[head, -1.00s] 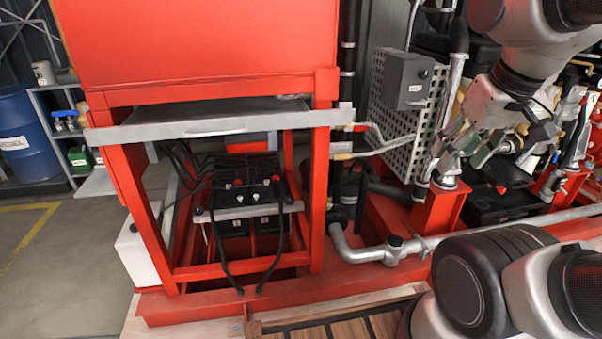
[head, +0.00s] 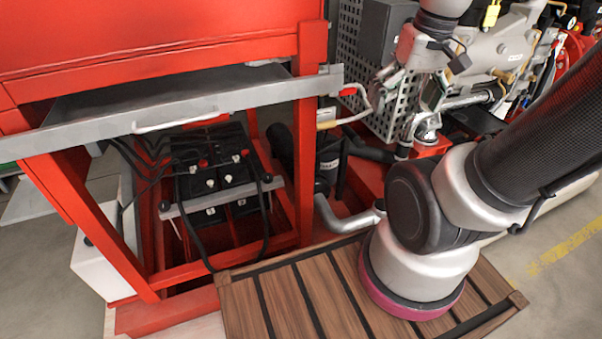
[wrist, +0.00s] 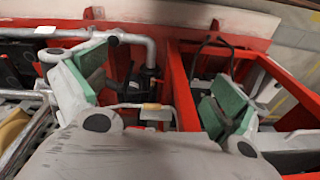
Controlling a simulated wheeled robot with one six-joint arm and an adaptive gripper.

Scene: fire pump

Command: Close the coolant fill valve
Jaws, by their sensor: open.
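Two small lever handles show beside the red frame's right post in the head view: a red handle (head: 352,90) on top and a yellowish handle (head: 328,125) below it. I cannot tell which one is the coolant fill valve.
A red frame (head: 312,150) holds black batteries (head: 215,175) under a grey tray (head: 180,105). A perforated panel (head: 350,40) and grey box (head: 385,30) stand behind my gripper. A silver pipe (head: 335,218) runs low. A slatted wooden platform (head: 300,290) lies in front.

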